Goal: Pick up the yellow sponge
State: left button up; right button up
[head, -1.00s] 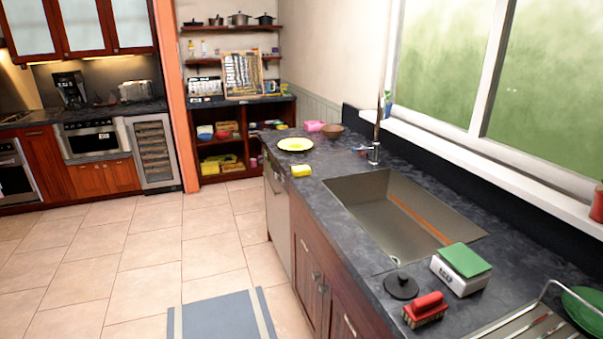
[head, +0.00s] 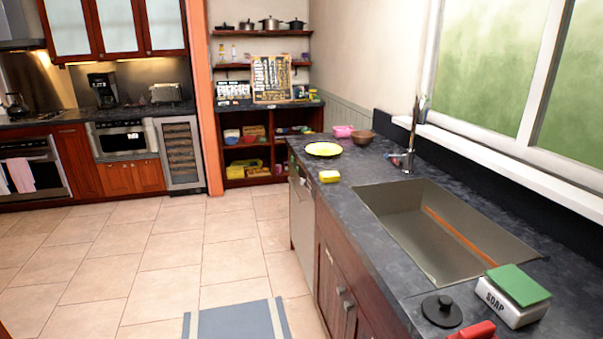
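The yellow sponge (head: 329,176) lies on the dark stone counter (head: 352,183) near its front edge. It sits just in front of a yellow plate (head: 324,149) and left of the sink. A green sponge-like block (head: 519,285) lies on top of the white soap box (head: 511,304) at the lower right. Neither of my grippers shows in the head view.
The sink (head: 440,230) takes up the middle of the counter, with a tall faucet (head: 410,140) behind it. A black lid (head: 441,311) and a red-handled brush (head: 472,331) lie at the near end. A pink item (head: 343,131) and brown bowl (head: 363,138) stand behind the plate. The tiled floor (head: 150,250) left of the counter is mostly clear.

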aim_at(327, 176)
jog(key=u, duration=0.65)
jog(key=i, duration=1.85)
